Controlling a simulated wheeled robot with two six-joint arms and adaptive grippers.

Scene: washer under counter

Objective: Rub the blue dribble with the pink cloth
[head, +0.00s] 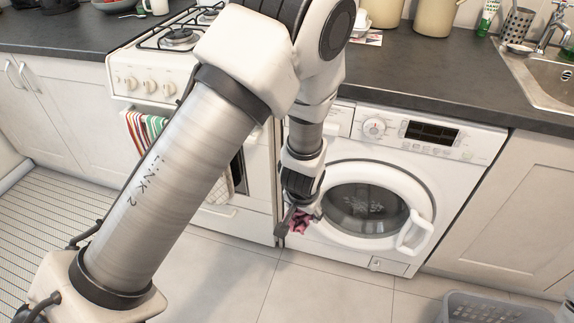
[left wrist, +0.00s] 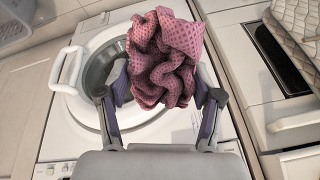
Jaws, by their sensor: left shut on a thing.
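My left gripper (head: 297,212) is shut on the crumpled pink cloth (head: 301,223) in the head view, low at the left side of the washing machine's front (head: 345,150). In the left wrist view the cloth (left wrist: 165,55) is bunched between the two fingers of the gripper (left wrist: 160,98), with the washer's front behind it. I cannot tell if the cloth touches the washer. I make out no blue dribble in either view; my arm and the cloth cover part of the washer's front. My right gripper is not in view.
The washer's round door (head: 365,205) looks shut, with a white handle (head: 413,237). The stove (head: 150,80) with hanging towels stands to the left. A dark counter (head: 420,85) runs above, with a sink (head: 540,75) at right. A grey basket (head: 495,308) is on the floor.

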